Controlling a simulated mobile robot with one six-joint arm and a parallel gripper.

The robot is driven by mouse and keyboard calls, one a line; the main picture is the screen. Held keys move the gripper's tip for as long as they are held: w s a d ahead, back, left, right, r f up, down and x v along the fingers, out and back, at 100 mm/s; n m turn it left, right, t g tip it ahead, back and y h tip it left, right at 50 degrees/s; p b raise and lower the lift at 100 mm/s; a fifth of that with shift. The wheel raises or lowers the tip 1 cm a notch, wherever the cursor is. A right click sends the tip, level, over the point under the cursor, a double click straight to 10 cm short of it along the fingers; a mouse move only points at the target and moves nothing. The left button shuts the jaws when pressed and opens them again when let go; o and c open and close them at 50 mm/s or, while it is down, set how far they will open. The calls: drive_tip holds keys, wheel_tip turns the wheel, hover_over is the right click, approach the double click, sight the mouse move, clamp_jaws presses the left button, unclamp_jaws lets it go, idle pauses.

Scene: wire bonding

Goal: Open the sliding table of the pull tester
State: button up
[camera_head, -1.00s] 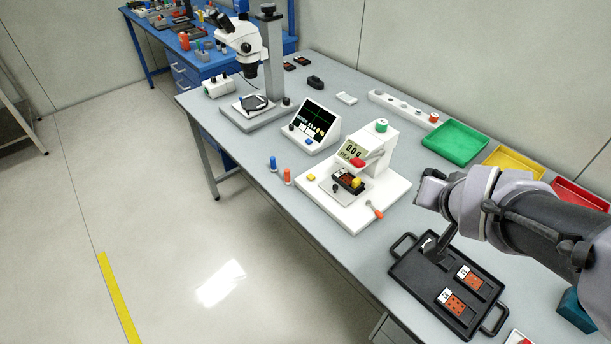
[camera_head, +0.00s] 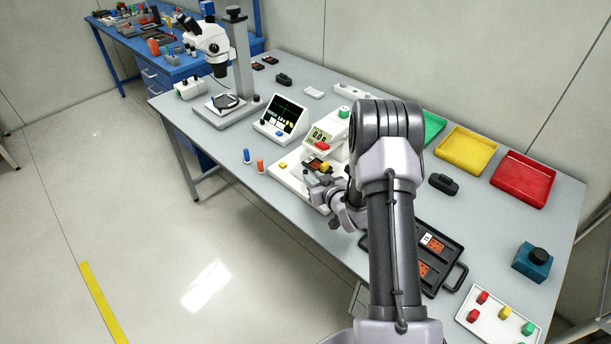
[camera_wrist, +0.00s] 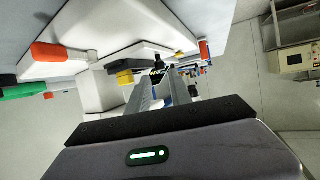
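The pull tester is a white machine with a base (camera_head: 288,179), a display (camera_head: 319,136) and a red lever on its head. Its sliding table, with a black clamp and yellow knob (camera_head: 325,167), is largely hidden behind my gripper (camera_head: 314,183) in the head view. In the wrist view, the yellow knob (camera_wrist: 124,77) and black clamp show beside my fingers. My gripper (camera_wrist: 159,76) is open, with a gap between its two fingers. A small black knob (camera_wrist: 157,73) shows between or just beyond the fingertips; I cannot tell whether they touch it.
Blue and orange bottles (camera_head: 260,166) stand left of the tester. The black tray (camera_head: 452,250) lies right, partly behind my arm. The monitor (camera_head: 281,117) and microscope (camera_head: 208,45) stand further back.

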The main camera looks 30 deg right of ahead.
sight(306, 172)
drive_tip(key=x, duration=0.5)
drive_tip(key=shift+w+f+b, duration=0.1)
drive_tip(key=shift+w+b, duration=0.15)
drive_tip(key=shift+b, duration=0.15)
drive_tip(key=shift+c, duration=0.5)
clamp_jaws()
idle(0.5)
